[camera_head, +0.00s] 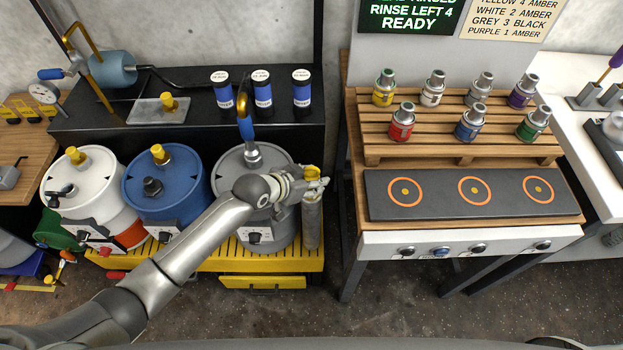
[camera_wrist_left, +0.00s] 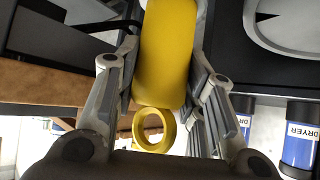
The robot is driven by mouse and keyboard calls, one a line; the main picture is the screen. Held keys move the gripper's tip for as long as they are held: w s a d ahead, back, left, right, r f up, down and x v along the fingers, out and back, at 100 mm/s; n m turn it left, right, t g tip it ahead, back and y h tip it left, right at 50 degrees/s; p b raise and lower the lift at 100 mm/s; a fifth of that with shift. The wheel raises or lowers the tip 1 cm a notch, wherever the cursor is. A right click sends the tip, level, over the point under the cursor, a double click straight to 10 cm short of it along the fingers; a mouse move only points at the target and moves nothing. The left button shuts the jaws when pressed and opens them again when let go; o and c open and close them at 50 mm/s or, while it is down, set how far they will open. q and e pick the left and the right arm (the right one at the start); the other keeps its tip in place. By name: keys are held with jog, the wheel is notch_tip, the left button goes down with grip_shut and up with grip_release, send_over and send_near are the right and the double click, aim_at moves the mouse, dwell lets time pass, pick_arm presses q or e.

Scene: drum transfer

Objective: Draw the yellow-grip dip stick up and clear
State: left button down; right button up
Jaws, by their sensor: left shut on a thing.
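The dip stick's yellow grip (camera_head: 312,172) stands at the mouth of a grey upright tube (camera_head: 312,226), on the right side of the grey drum (camera_head: 238,165). My left gripper (camera_head: 316,184) is shut on this grip. In the left wrist view the yellow grip (camera_wrist_left: 167,55) lies between both fingers, with a yellow ring (camera_wrist_left: 153,130) at its end. The stick below the grip is not visible, so I cannot tell how much of it is in the tube. My right gripper is not in view.
A white drum (camera_head: 90,185) and a blue drum (camera_head: 180,185) stand left on the yellow pallet (camera_head: 265,262). Labelled dryer canisters (camera_head: 262,92) stand on the black shelf behind. The wooden bench (camera_head: 480,228) with several small cans is to the right, across a narrow gap.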

pick_arm(q)
notch_tip(320, 180, up, 38)
jog(key=p, duration=1.7)
jog(key=shift+r, duration=0.15)
dwell(0.5)
